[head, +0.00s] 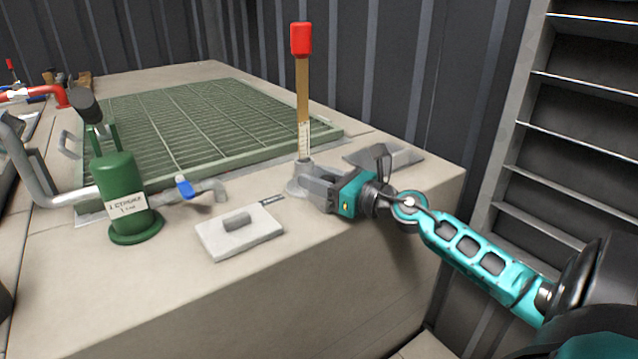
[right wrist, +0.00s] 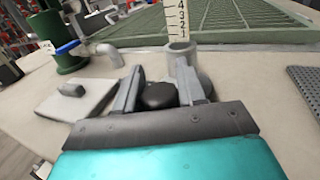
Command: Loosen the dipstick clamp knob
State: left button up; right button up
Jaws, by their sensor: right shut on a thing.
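The dipstick (head: 303,85) stands upright with a red grip on top and a numbered scale low down, set in a grey socket (head: 303,168) on the tank top. The socket shows in the right wrist view (right wrist: 181,52), with the scale (right wrist: 177,18) above it. My right gripper (head: 310,186) reaches in from the right beside the socket. In the right wrist view its two fingers (right wrist: 160,82) stand either side of a dark rounded clamp knob (right wrist: 158,96), shut on it. In the head view the knob is hidden by the gripper. My left gripper is not in view.
A green hand pump (head: 122,190) and a blue-handled tap (head: 185,187) stand to the left. A light plate with a handle (head: 240,232) lies near the front edge. A green grating (head: 190,125) is behind. A slatted metal rack (head: 575,110) stands at right.

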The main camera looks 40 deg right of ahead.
jog(key=o, duration=1)
jog(key=shift+c, duration=0.2)
jog(key=shift+s, duration=0.1)
jog(key=v, duration=1.2)
jog(key=shift+s+b, duration=0.3)
jog(key=shift+s, duration=0.1)
